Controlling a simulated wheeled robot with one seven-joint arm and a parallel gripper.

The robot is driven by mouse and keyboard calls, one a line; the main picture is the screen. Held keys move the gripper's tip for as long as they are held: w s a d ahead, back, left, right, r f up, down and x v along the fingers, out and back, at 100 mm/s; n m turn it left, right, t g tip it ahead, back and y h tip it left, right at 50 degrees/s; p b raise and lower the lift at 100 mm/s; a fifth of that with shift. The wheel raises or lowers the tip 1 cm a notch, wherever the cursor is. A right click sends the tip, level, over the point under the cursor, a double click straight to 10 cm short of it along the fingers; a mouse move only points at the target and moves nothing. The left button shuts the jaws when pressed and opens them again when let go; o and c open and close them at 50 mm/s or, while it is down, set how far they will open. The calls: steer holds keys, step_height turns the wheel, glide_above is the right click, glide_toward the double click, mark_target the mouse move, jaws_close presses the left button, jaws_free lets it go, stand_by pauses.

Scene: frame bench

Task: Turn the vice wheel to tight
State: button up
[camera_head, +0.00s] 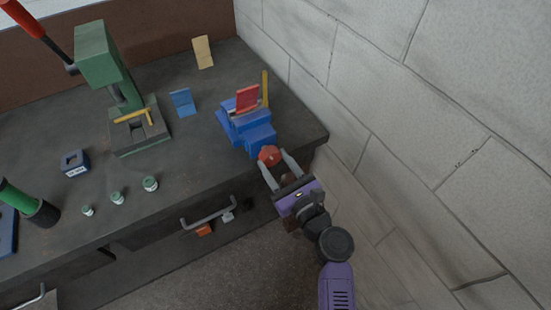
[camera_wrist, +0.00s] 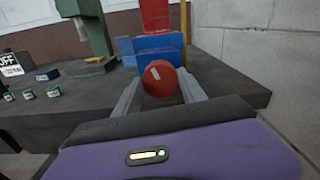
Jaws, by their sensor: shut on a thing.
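The blue vice (camera_head: 252,130) stands near the right front corner of the dark bench, with a red plate (camera_head: 248,98) upright in its top. Its red wheel (camera_head: 269,155) faces the front edge, towards me. My gripper (camera_head: 275,162) is at the wheel, one finger on each side, shut on it. In the wrist view the round red wheel (camera_wrist: 160,78) sits between the two grey fingers (camera_wrist: 162,90), and the blue vice body (camera_wrist: 158,52) is behind it. The wheel hides part of the vice. I cannot tell how tightly the jaws close on the plate.
A green press (camera_head: 105,70) with a red-tipped lever stands at the left. Several small green-labelled pots (camera_head: 150,184) and a blue block (camera_head: 75,162) lie on the bench (camera_head: 190,155). A drawer handle (camera_head: 208,215) juts from the front. A stone wall (camera_head: 400,100) is close on the right.

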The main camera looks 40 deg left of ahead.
steer(key=shift+w+d+f+m+p, duration=0.15)
steer(key=shift+m+p, duration=0.3)
steer(key=shift+m, duration=0.5)
steer(key=shift+s+f+m+p, duration=0.1)
steer(key=shift+m+p, duration=0.35)
steer(key=shift+m, duration=0.5)
steer(key=o, duration=1.4)
steer(key=shift+c, duration=0.2)
steer(key=shift+r, duration=0.1)
steer(key=v, duration=0.7)
steer(key=shift+d, duration=0.3)
